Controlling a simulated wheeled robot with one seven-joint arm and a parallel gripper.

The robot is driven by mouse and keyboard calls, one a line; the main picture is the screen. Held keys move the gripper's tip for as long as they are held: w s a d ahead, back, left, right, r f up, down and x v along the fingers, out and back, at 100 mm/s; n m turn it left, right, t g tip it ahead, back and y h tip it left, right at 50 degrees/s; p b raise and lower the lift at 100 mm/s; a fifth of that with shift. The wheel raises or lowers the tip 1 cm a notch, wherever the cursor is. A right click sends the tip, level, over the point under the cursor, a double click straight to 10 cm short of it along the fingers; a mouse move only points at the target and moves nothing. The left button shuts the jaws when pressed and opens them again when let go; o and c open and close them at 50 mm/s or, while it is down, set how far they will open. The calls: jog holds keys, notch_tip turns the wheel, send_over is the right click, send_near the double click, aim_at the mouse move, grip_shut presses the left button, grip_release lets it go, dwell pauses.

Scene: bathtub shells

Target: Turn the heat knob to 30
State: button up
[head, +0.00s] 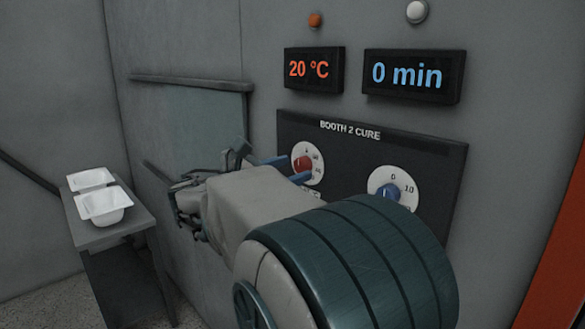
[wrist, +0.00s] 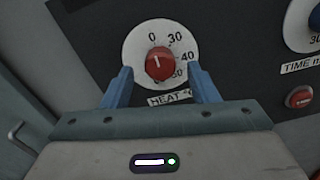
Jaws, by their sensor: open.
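The red heat knob (wrist: 160,64) sits on a white round dial marked 0, 30, 40 and further numbers. Its white pointer line points up, close to the 0 mark. In the head view the knob (head: 303,163) is on the dark "BOOTH 2 CURE" panel. My gripper (wrist: 160,74) is open, with one blue finger low on each side of the knob; I cannot tell whether either touches it. In the head view my gripper (head: 292,169) reaches the panel, and my arm hides part of it. The red display (head: 309,69) reads 20 °C.
The blue time knob (head: 387,194) is right of the heat knob, below a blue display (head: 413,76) reading 0 min. A red button (wrist: 300,97) is right of my gripper in the wrist view. White tubs (head: 104,205) stand on a small table at left.

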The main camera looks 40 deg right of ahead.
jog(key=shift+d, duration=0.7)
jog(key=c, duration=1)
